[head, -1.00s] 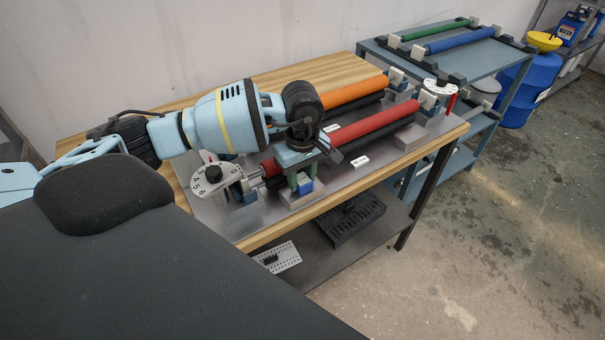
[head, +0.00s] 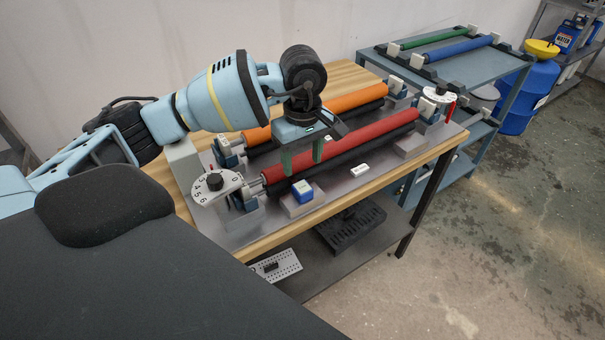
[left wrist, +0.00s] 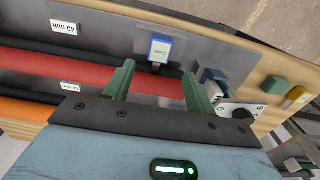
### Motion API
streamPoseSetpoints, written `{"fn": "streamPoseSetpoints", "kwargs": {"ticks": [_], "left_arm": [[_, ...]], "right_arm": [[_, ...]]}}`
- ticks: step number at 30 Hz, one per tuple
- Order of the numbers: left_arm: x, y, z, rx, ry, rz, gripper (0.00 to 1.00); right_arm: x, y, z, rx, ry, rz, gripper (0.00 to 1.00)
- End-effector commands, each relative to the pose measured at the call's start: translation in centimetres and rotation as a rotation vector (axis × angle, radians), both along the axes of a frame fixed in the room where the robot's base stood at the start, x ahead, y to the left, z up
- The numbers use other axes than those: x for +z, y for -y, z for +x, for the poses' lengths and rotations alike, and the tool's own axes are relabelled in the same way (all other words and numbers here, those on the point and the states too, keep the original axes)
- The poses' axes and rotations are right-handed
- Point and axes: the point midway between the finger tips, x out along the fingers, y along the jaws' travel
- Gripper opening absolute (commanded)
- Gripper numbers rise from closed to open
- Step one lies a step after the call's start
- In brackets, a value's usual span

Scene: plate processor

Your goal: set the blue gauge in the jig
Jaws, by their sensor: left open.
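The blue gauge (head: 302,190) is a small blue block with a white top label. It sits on the grey block of the jig (head: 312,203) at the front of the metal plate, in front of the red roller. The gauge also shows in the left wrist view (left wrist: 160,49), where its label reads "1 mm". My left gripper (head: 302,160) has green fingers, spread apart and empty, above and behind the gauge over the red roller. In the left wrist view its fingertips (left wrist: 157,74) point toward the gauge, clear of it. My right gripper is not in view.
The red roller (head: 372,138) and orange roller (head: 347,101) lie between end supports. A numbered dial (head: 214,182) stands at the left end. Green (left wrist: 274,84) and yellow (left wrist: 298,96) blocks sit on the wooden tabletop. A blue rack (head: 480,65) stands behind right.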

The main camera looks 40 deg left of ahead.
Motion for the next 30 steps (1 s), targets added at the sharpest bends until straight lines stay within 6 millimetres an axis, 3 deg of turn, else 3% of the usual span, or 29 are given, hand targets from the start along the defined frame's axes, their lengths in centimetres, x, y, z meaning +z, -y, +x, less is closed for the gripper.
{"fn": "streamPoseSetpoints", "kwargs": {"ticks": [3, 9, 23, 26, 30], "left_arm": [[2.1, 0.0, 0.1, 0.000, 0.004, -0.002, 0.56], [4.0, 0.0, 0.0, -0.001, 0.000, -0.001, 0.56], [4.3, 0.2, -0.1, -0.001, -0.003, -0.008, 0.56], [2.9, 2.0, -0.6, -0.004, -0.026, -0.074, 0.56], [-0.7, 8.2, -2.8, 0.020, -0.119, -0.315, 0.56]], "right_arm": [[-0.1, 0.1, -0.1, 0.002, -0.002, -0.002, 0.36], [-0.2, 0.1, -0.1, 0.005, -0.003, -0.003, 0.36], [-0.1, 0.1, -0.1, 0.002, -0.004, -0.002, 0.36], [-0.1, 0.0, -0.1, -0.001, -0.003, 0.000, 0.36], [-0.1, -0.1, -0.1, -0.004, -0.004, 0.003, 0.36]]}}
